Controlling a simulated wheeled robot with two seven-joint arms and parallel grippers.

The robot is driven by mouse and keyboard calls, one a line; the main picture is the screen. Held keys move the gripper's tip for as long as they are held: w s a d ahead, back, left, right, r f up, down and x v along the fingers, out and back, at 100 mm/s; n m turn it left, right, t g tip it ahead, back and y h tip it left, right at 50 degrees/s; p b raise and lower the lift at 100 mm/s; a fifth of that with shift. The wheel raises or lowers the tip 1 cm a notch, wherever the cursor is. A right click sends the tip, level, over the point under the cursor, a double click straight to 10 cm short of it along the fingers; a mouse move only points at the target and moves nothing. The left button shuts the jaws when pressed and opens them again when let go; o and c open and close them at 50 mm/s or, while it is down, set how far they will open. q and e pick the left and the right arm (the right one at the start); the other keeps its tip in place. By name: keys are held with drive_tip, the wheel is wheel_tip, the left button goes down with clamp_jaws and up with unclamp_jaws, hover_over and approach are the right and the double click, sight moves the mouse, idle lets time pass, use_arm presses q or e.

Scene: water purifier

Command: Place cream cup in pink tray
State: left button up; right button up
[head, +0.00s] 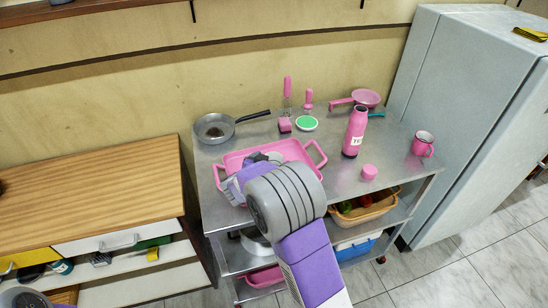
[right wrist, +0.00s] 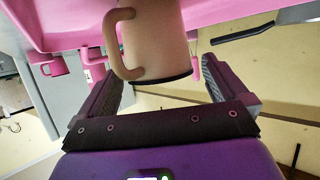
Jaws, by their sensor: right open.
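The cream cup (right wrist: 158,40) shows in the right wrist view, handle to the left, against the pink tray (right wrist: 225,15). That view looks upside down, and the cup seems to stand at the tray; whether its base touches the tray is hidden. My right gripper (right wrist: 160,78) is open, its fingers on either side of the cup near its dark edge, with gaps visible. In the head view the pink tray (head: 292,149) lies on the metal table's left part. My right gripper (head: 240,180) is over it and mostly hides the cup. My left gripper is not in view.
The metal table (head: 345,187) also holds a grey pan (head: 215,128), a pink bottle (head: 355,132), a pink mug (head: 423,144), a pink lid (head: 369,172) and a pink pan (head: 366,98). A fridge (head: 470,110) stands right, a wooden cabinet (head: 90,195) left.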

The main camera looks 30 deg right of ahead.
drive_tip(key=p+v, duration=0.2)
drive_tip(key=v, duration=0.6)
drive_tip(key=shift+s+a+r, duration=0.2)
drive_tip(key=shift+a, duration=0.1)
